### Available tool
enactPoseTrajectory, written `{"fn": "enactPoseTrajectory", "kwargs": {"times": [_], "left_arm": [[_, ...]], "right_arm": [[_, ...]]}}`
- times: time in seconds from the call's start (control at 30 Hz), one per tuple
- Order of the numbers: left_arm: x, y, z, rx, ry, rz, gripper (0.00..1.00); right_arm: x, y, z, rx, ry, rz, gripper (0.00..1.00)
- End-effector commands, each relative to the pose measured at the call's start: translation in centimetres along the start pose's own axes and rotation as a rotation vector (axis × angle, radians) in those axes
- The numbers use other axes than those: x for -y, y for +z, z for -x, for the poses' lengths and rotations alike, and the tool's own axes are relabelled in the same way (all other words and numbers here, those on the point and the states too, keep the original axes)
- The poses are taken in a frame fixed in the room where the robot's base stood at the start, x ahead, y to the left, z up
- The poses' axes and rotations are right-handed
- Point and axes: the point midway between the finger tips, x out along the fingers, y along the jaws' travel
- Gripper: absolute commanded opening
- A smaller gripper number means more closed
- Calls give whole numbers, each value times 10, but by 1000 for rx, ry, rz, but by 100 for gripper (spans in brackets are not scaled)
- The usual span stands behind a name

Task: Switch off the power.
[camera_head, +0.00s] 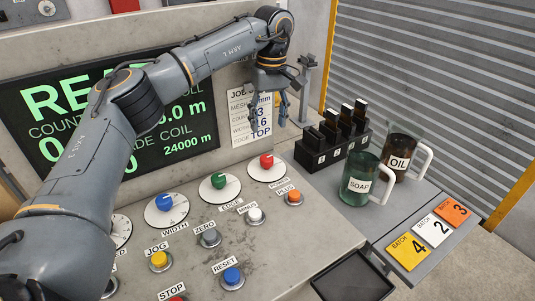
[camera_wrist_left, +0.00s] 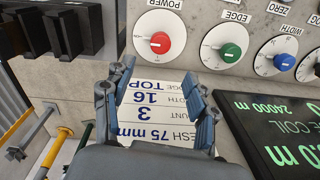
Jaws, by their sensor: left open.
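The red power knob (camera_head: 266,160) sits on a round white dial at the right end of the row of knobs on the grey console, with a POWER label (camera_head: 279,183) below it. In the left wrist view the red knob (camera_wrist_left: 160,43) shows upside down at the top, beyond the fingertips. Its exact setting is too small to read. My left gripper (camera_head: 274,113) hangs above and behind the knob, in front of the job card (camera_head: 238,118). It is open and empty, apart from the knob. My right gripper is in neither view.
A green knob (camera_head: 219,180) and blue knob (camera_head: 165,202) are left of the red one. Push buttons lie in front, including orange PLUS (camera_head: 293,197). A black block with levers (camera_head: 308,152), SOAP mug (camera_head: 357,182) and OIL mug (camera_head: 398,162) stand to the right. A screen (camera_head: 190,140) is behind.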

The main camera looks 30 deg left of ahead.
Motion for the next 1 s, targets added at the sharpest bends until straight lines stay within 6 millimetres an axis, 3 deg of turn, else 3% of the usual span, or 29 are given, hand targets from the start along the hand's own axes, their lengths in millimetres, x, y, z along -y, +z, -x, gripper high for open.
{"fn": "enactPoseTrajectory", "kwargs": {"times": [0.3,0.5,0.93,1.0], "left_arm": [[0,1,-68,4,-2,0,58],[0,1,-96,2,0,0,58],[-1,1,-108,2,3,0,58],[-1,1,-108,2,3,0,45]], "right_arm": [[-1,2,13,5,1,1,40],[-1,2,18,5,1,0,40],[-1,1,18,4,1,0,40],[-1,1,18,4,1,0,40]]}}
